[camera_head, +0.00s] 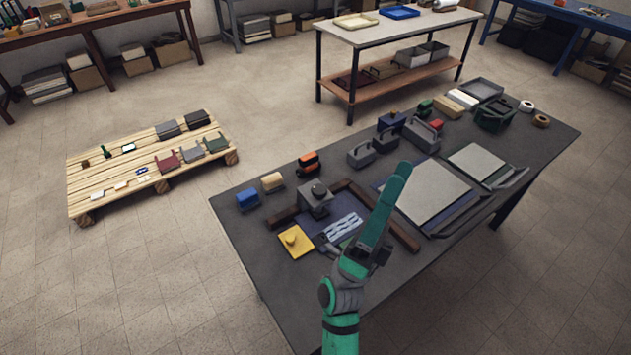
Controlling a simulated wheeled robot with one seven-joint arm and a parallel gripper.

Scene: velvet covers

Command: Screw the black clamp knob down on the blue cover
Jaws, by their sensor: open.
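A small dark knob (318,188) sits on top of a grey block (314,203), at the upper left corner of a brown frame on the table. A blue block-like piece (247,199), possibly the blue cover, stands near the table's left corner. A flat dark blue sheet (318,225) with a pale patterned piece on it lies inside the frame; I cannot tell which blue thing is the cover. My gripper (400,172) has long green fingers pointing up the picture, apart from the knob. It is open and looks empty. It hides part of the frame's right side.
A yellow plate with a yellow knob (296,241) lies at the frame's lower left. Tan (272,181) and orange-black (308,163) pieces stand behind. A large grey board (435,192) lies right of my gripper. Grey boxes and bins crowd the far end. The table's near left surface is clear.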

